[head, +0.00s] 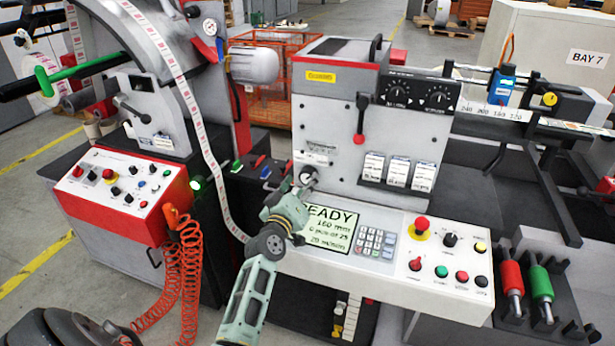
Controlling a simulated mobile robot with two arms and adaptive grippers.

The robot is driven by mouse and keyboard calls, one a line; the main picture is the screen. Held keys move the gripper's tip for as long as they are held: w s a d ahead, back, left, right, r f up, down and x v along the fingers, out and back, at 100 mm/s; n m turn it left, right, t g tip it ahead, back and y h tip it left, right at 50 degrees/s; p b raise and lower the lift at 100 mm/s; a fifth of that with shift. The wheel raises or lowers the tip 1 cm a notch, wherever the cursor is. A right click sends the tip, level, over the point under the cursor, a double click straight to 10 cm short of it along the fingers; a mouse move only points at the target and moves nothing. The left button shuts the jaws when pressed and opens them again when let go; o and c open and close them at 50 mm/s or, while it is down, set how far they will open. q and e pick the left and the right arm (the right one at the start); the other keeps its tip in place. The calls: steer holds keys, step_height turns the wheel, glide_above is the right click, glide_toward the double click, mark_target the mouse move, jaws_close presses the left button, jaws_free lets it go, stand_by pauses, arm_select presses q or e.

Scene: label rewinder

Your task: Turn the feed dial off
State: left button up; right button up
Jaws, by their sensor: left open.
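My left gripper (299,190) reaches up in front of the grey label machine (330,120). Its fingertips are at a round dark-and-silver knob (308,174) low on the machine's front left, below a small white label. The fingers look open around or beside this knob; contact cannot be told. The knob is partly hidden by the gripper, and its pointer is not readable. Two black dials, a left one (396,92) and a right one (437,98), sit on the black upper panel. No label naming the feed dial is legible. My right gripper is not in view.
Below stands a sloped console with a READY screen (328,226), partly covered by my arm, a keypad (375,242), a red stop button (421,223) and a black selector (450,239). A red-knobbed lever (361,118) hangs above. A label strip (205,135) runs down left of my gripper.

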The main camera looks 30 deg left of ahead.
mark_target(307, 178)
arm_select(q)
steer(key=x, duration=0.3)
steer(key=shift+f, duration=0.2)
steer(key=shift+w, duration=0.3)
steer(key=shift+w+a, duration=0.1)
steer(key=c, duration=1.1)
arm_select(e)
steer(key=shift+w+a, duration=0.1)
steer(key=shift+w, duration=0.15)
